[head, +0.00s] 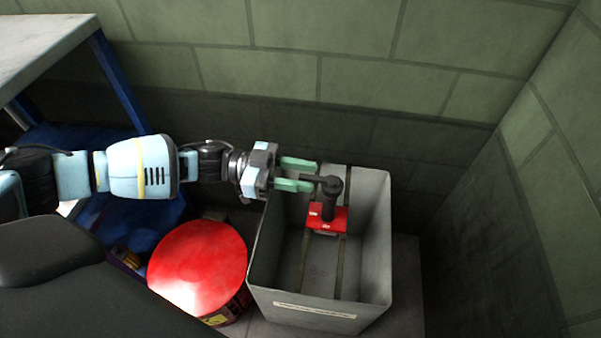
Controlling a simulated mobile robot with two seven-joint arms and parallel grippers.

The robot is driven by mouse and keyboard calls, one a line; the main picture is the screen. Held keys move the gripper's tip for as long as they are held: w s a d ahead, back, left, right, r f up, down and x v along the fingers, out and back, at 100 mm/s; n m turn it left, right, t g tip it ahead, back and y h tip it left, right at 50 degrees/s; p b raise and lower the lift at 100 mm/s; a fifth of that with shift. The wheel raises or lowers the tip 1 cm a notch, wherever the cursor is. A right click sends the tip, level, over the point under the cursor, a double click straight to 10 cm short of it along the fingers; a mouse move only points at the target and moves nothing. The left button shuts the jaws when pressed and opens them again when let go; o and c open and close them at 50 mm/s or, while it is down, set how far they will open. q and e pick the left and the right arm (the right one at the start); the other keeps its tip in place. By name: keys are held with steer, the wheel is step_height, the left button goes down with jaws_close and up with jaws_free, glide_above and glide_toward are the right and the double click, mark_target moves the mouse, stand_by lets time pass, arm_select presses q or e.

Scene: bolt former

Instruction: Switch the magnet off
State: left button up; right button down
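The magnet (326,219) is a red block with a dark upright post and a dark lever on top. It is inside the open grey bin (378,240), towards the back. The lever (319,180) points left from the top of the post. My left gripper (305,174) reaches in from the left over the bin's left rim. Its two green fingers are apart, one behind and one in front of the lever's left end. I see a gap between them and cannot tell whether either touches the lever. My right gripper is not in view.
A red-topped drum (198,266) stands just left of the bin. A table with a pale top (40,42) and blue frame is at the far left. Block walls (330,75) close off the back and right. Some bare floor shows right of the bin.

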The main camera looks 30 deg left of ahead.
arm_select(q)
steer(key=v, duration=0.7)
steer(key=shift+s+a+p, duration=0.15)
steer(key=shift+a+p, duration=0.2)
steer(key=shift+p, duration=0.05)
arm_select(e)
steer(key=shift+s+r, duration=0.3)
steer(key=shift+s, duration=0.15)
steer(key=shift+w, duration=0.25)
